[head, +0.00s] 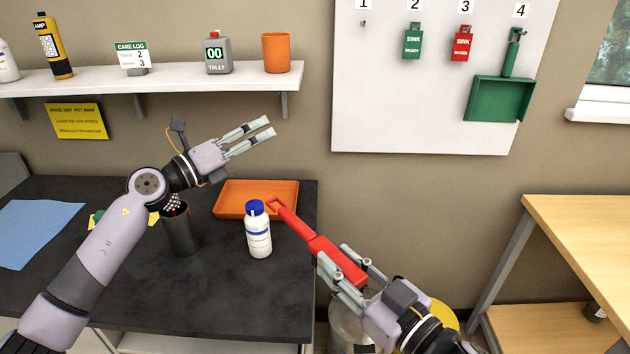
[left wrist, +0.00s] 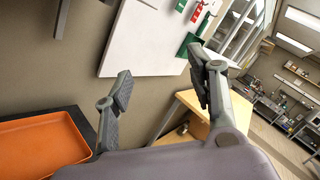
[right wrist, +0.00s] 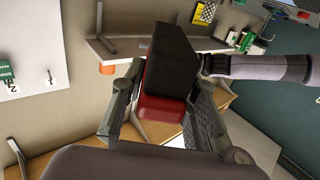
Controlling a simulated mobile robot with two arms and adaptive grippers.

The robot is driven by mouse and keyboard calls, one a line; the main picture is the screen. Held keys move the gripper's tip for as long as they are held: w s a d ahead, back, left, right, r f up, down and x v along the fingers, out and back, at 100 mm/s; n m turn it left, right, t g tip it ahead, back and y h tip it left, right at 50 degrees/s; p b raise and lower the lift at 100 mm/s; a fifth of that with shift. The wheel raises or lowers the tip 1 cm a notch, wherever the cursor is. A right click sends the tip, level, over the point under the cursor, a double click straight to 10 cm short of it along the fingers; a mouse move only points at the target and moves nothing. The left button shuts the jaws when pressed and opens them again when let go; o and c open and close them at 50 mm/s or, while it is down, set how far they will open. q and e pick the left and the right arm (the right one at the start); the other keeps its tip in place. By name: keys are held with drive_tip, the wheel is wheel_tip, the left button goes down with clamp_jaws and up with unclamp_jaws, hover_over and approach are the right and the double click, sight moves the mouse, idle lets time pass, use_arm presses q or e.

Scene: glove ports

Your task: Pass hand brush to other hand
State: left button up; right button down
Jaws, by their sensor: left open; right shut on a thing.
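The hand brush (head: 325,251) is red, with a long handle that has a hanging loop at its far end. My right gripper (head: 355,272) is shut on its wide head, and the handle points up and left over the dark table's right edge. In the right wrist view the brush (right wrist: 168,68) shows a dark bristle block and a red body between the fingers. My left gripper (head: 255,137) is open and empty, up and left of the brush, in front of the wall. In the left wrist view its fingers (left wrist: 162,92) are spread with nothing between them.
A white bottle with a blue cap (head: 258,232) stands on the dark table near the brush handle. An orange tray (head: 230,205) lies behind it. A dark cup (head: 180,232) stands to its left. A green dustpan (head: 500,100) hangs on the white board. A wooden table (head: 570,225) stands right.

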use_arm(q)
drive_tip(key=s+d+r+m+g+y, duration=0.1)
drive_tip(key=s+d+m+g, duration=0.45)
drive_tip(key=d+m, duration=0.35)
drive_tip(key=s+d+m+g, duration=0.5)
drive_tip(key=d+m+g, duration=0.15)
drive_tip(key=d, duration=0.35)
drive_tip(key=m+g+y, duration=0.1)
drive_tip(key=m+y, duration=1)
drive_tip(key=y, duration=0.2)
hover_over(315, 236)
drive_tip(key=shift+f+m, duration=0.25)
drive_tip(key=shift+f, duration=0.05)
wheel_tip(315, 236, down, 11)
drive_tip(key=shift+c, duration=0.2)
